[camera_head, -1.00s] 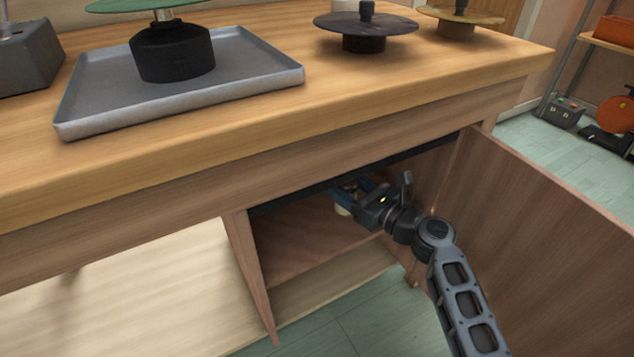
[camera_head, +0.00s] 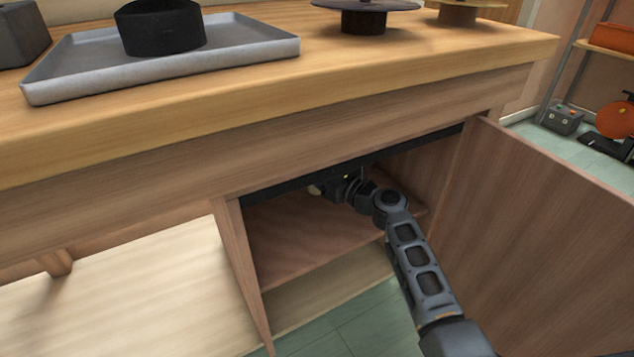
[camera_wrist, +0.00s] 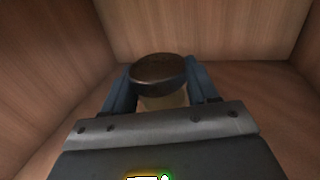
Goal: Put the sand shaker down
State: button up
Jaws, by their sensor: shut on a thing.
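The sand shaker (camera_wrist: 158,76) is a small jar with a dark lid and a pale body, seen in the wrist view between two blue fingers. My gripper (camera_wrist: 160,92) is shut on it. In the head view my gripper (camera_head: 322,188) is inside the open cabinet under the bench, above the cabinet's wooden shelf (camera_head: 300,245). Only a small pale bit of the shaker shows there; my wrist hides most of it. I cannot tell whether the shaker's base touches the shelf.
The cabinet's open door (camera_head: 550,240) stands to the right of my arm. The bench edge (camera_head: 300,130) lies above. The visible shelf surface is bare. On the bench are a grey tray (camera_head: 255,53) with a black drum-like base (camera_head: 160,30) and discs on stands.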

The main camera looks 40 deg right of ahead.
notch_tip(320, 180, down, 2)
jog(key=shift+f+b, duration=0.25)
jog(key=shift+b, duration=0.2)
jog(key=shift+w+f+b, duration=0.15)
jog(key=shift+f+b, duration=0.05)
jog(key=shift+b, duration=0.1)
jog(key=shift+r, duration=0.1)
jog(key=shift+f, duration=0.2)
jog(key=o, duration=1.2)
